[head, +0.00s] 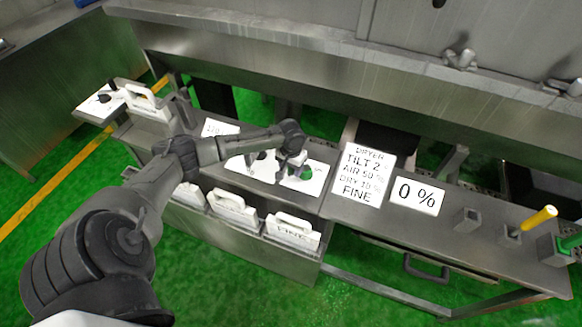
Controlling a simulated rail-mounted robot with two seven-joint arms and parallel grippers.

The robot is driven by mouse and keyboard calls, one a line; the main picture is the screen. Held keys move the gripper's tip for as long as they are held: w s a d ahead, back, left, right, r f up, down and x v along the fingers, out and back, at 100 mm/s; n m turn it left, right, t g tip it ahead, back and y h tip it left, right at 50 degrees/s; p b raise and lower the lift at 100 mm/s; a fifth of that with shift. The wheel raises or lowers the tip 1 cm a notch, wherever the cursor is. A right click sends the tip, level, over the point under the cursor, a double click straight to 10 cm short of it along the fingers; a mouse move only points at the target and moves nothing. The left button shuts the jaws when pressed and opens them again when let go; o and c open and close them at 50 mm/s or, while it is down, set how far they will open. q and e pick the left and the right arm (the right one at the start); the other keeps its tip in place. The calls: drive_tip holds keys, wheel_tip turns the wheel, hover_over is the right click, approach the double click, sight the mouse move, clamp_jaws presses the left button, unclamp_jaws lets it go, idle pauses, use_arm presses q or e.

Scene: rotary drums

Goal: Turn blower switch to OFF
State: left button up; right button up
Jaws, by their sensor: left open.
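Two white switch plates sit side by side on the steel console: the left plate (238,167) with a dark knob, and the right plate (316,184) with a green mark. Their labels are too small or covered to read, so I cannot tell which is the blower switch. My left gripper (289,173) is open, with its fingers pointing down at the right plate and partly hiding its knob. I cannot tell whether the fingers touch the knob. My right gripper is not in view.
Another knob box (101,102) stands at the far left.

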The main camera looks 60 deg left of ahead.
use_arm(q)
clamp_jaws()
idle(0.4)
